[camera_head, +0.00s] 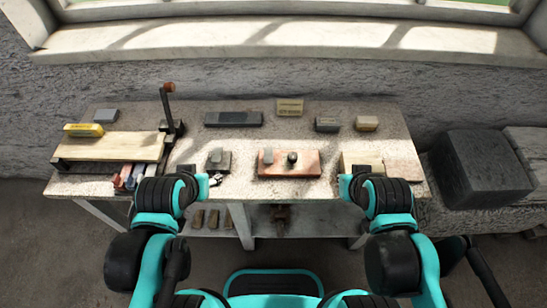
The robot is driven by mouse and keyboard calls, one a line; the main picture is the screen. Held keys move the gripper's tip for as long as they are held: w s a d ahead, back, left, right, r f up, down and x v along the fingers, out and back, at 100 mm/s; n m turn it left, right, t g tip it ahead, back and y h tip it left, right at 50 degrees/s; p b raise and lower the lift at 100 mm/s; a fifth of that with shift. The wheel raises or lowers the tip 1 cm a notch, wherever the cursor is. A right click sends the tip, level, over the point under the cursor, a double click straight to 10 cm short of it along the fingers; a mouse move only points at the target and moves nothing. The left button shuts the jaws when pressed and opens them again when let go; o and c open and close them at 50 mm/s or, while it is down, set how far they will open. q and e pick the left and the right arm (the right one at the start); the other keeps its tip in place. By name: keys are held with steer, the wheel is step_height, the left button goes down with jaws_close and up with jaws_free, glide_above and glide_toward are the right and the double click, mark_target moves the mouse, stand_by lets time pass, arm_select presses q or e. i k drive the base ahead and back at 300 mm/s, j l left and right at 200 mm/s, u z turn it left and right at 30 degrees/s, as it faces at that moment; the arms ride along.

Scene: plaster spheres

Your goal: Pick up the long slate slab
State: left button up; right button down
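A long dark grey slab (233,119), which looks like the slate slab, lies flat near the back of the workbench, left of centre. Nothing covers it. My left gripper (211,180) is over the front edge of the bench, nearer to me than the slab and apart from it. My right gripper (349,178) is over the front edge farther right, also apart from the slab. Both are small and partly hidden by my wrists, so their finger openings are unclear.
A reddish slab (275,170) with a dark knob lies at front centre. A wooden board (110,146) and an upright dark post (167,105) stand left. Small blocks, including a tan one (289,106), lie right of the long slab.

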mark_target(243, 119)
steer(key=i+j+z, duration=0.15)
steer(key=j+z, duration=0.25)
steer(key=j, duration=0.35)
steer(key=i+j+z, duration=0.1)
steer(key=j+z, duration=0.25)
steer(key=j, duration=0.35)
